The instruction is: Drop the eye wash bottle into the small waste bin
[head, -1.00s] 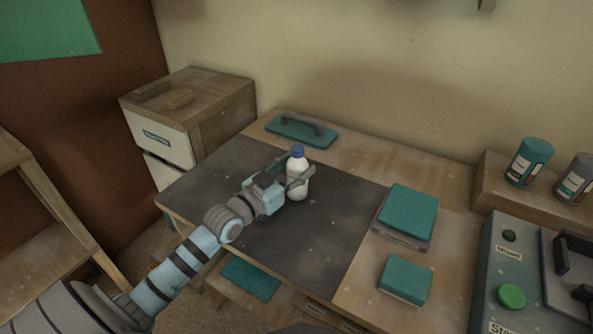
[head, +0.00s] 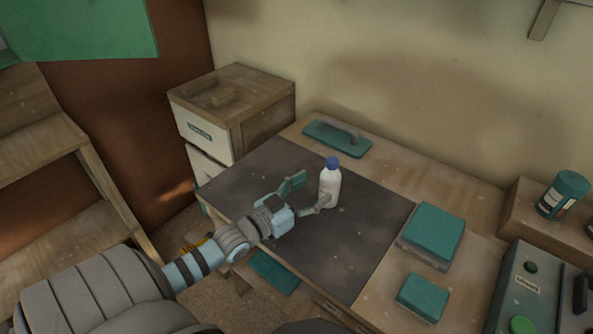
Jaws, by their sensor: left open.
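The eye wash bottle (head: 329,184) is white with a blue cap. It stands upright on the dark mat (head: 356,232) on the table. My left gripper (head: 306,194) is open, with its fingers spread, just to the left of the bottle. One finger lies low in front of the bottle's base; I cannot tell whether it touches. The small waste bin cannot be made out in this view. My right gripper is not in view.
A teal float with a handle (head: 338,138) lies behind the mat. Two teal blocks (head: 436,230) (head: 422,297) lie to the right. A wooden drawer box (head: 232,105) stands back left. A control panel (head: 525,283) and a labelled can (head: 563,196) are at the right.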

